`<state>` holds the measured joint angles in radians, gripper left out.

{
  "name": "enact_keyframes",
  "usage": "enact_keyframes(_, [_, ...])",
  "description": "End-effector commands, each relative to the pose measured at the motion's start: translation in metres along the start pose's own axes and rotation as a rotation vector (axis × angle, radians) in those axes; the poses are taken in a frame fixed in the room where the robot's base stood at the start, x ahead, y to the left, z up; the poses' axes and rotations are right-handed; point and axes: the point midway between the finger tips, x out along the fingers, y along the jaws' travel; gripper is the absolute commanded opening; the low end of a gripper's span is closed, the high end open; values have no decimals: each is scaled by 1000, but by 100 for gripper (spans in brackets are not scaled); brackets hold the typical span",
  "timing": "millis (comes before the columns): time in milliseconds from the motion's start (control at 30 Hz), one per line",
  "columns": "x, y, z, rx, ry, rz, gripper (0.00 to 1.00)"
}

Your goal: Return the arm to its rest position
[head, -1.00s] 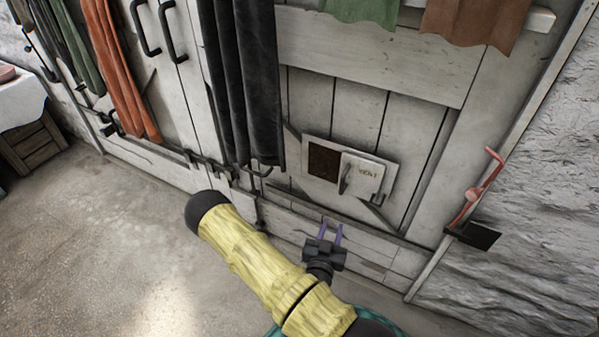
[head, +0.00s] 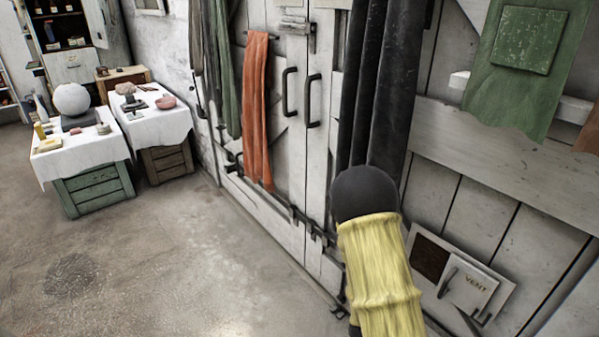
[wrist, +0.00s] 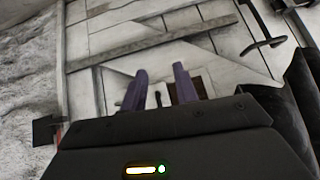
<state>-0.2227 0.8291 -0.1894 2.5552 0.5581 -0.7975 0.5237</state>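My arm, with a yellow sleeve and a black rounded joint, rises in the lower right of the head view in front of the door. My gripper is out of the head view. In the wrist view my gripper (wrist: 160,92) shows two purple fingers standing apart with nothing held between them. Beyond the fingers is the pale plank door, with the dark vent opening partly hidden behind one finger.
The vent (head: 470,287) with its sliding cover is on the door (head: 480,205) close to my arm. Dark, green and orange cloths (head: 258,110) hang along the doors. Two cloth-covered tables (head: 85,152) stand at the left, one bearing a white sphere (head: 71,99). The floor (head: 150,255) between is clear.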

Motion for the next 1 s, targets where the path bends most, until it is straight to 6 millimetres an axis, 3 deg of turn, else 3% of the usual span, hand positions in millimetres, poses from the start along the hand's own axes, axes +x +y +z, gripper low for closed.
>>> enact_keyframes(200, [-46, -30, -2, -120, -203, -108, 30])
enact_keyframes(433, [-104, -42, -9, -330, -356, -224, 30])
enact_keyframes(700, [-166, -29, -20, -602, -445, -303, 30])
enact_keyframes(1000, [-209, -4, -31, -815, -476, -317, 30])
